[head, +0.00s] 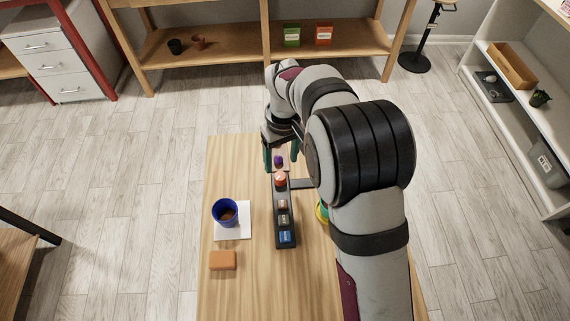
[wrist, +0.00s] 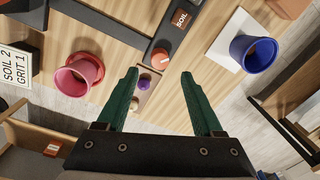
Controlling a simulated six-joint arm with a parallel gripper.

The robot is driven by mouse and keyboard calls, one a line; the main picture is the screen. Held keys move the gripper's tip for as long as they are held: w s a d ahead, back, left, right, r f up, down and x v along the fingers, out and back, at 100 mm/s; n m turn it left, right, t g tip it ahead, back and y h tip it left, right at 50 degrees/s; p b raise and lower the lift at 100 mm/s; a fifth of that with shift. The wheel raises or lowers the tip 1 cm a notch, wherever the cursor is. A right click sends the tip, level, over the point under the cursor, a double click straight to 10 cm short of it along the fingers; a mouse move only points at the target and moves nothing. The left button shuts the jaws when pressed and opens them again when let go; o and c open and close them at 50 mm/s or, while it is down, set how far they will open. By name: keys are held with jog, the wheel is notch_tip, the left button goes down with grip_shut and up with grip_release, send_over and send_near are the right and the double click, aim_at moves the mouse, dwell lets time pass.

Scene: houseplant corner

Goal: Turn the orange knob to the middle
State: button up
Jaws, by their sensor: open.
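The orange knob (head: 280,179) is at the far end of a dark narrow strip (head: 279,211) on the wooden table. In the wrist view the orange knob (wrist: 160,59) lies just beyond and between my fingertips. Which way it points is too small to tell surely. My gripper (head: 281,165) is open and empty, its green fingers pointing down near the far end of the strip. In the wrist view my gripper (wrist: 159,74) has its two fingers wide apart, with no visible touch on the knob. A small purple knob (wrist: 144,85) sits between the fingers, nearer the palm.
A blue pot (head: 225,212) with brown contents stands on a white mat (head: 243,231). An orange-brown block (head: 222,260) lies nearer. A pink pot (wrist: 80,73) and a SOIL 2 GRIT 1 card (wrist: 16,66) are on the other side.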

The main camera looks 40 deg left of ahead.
aim_at(280, 176)
notch_tip(280, 176, down, 7)
jog(key=shift+s+r, duration=0.15)
grip_shut()
dwell(0.4)
